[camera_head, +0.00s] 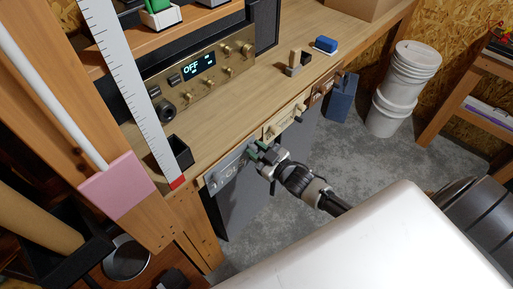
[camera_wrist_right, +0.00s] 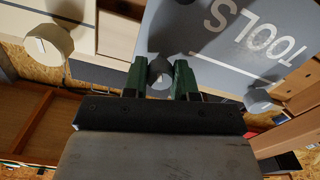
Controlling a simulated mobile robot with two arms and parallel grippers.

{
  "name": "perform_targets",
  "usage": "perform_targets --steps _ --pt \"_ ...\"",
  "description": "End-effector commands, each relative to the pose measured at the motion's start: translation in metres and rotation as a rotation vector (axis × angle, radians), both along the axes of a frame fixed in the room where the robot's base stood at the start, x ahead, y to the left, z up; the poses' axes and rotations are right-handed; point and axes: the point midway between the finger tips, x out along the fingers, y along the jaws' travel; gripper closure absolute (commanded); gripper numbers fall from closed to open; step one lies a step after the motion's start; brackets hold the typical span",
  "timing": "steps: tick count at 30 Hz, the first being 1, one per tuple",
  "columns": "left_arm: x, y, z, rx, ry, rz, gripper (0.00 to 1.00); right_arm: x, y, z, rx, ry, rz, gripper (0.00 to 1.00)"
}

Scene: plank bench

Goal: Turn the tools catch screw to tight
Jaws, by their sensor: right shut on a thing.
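The grey tools panel (camera_head: 227,174) is on the bench's front edge; its white lettering TOOLS shows upside down in the right wrist view (camera_wrist_right: 225,45). My right gripper (camera_head: 259,155) reaches the panel's right end. In the right wrist view its green fingers (camera_wrist_right: 161,80) are shut on a round grey knob, the tools catch screw (camera_wrist_right: 159,73), one finger on each side. The fingers hide part of the knob. A second grey knob (camera_wrist_right: 260,99) is near the panel's other end. My left gripper is not in view.
A cream panel (camera_head: 284,122) with its own knob (camera_wrist_right: 48,44) sits close beside the tools panel. A brown panel (camera_head: 321,90) is farther along. The concrete floor (camera_head: 345,150) has free room.

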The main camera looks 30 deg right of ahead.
Motion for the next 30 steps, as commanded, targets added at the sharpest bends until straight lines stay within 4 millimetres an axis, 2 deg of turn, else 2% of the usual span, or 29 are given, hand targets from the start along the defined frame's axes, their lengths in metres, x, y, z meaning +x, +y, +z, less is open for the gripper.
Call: perform_targets --steps 6,15,30 --pt "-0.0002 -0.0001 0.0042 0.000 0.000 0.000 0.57 -0.0004 -0.0003 -0.0006 0.171 0.063 -0.001 0.96" --pt "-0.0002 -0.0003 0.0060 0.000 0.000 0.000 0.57 -0.0007 -0.0001 -0.0013 0.332 0.119 0.000 0.96" --pt "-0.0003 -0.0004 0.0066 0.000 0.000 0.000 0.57 -0.0008 0.0001 -0.0017 0.404 0.145 -0.001 0.96"
